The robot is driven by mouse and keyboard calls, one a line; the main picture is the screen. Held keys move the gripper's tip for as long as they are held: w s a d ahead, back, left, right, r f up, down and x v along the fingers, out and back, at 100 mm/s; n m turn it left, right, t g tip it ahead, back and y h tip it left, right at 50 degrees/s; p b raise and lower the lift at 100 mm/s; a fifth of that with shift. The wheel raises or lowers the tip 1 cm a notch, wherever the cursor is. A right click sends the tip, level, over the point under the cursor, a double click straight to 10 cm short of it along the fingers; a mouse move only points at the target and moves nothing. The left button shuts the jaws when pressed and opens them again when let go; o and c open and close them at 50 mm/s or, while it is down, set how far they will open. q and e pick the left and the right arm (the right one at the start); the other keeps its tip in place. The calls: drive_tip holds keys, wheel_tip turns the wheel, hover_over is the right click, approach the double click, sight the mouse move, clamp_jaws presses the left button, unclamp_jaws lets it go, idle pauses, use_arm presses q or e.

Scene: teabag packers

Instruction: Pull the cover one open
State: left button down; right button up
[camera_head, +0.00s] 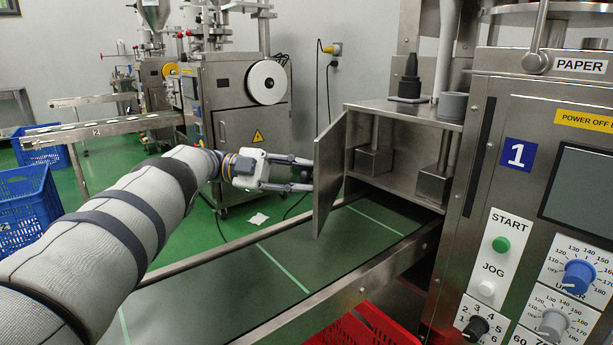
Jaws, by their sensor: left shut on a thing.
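The cover (329,176) is a flat metal door on the box-shaped housing of the machine marked 1. It stands partly open, swung out to the left, and the inside of the housing (387,160) shows with metal blocks and rods. My left gripper (309,174) reaches in from the left, with its fingers at the cover's outer edge. It is shut on the cover's edge; the exact contact at the fingertips is small and hard to make out. My right gripper is not in view.
A conveyor belt (330,243) runs below the cover. The control panel (540,215) with knobs and buttons stands at the right. A red crate (362,328) is at the bottom, blue crates (30,205) at the left. Another machine (235,125) stands behind on the green floor.

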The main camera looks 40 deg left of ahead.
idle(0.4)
use_arm(q)
drive_tip(key=c, duration=1.3)
unclamp_jaws()
wheel_tip(320, 180, up, 10)
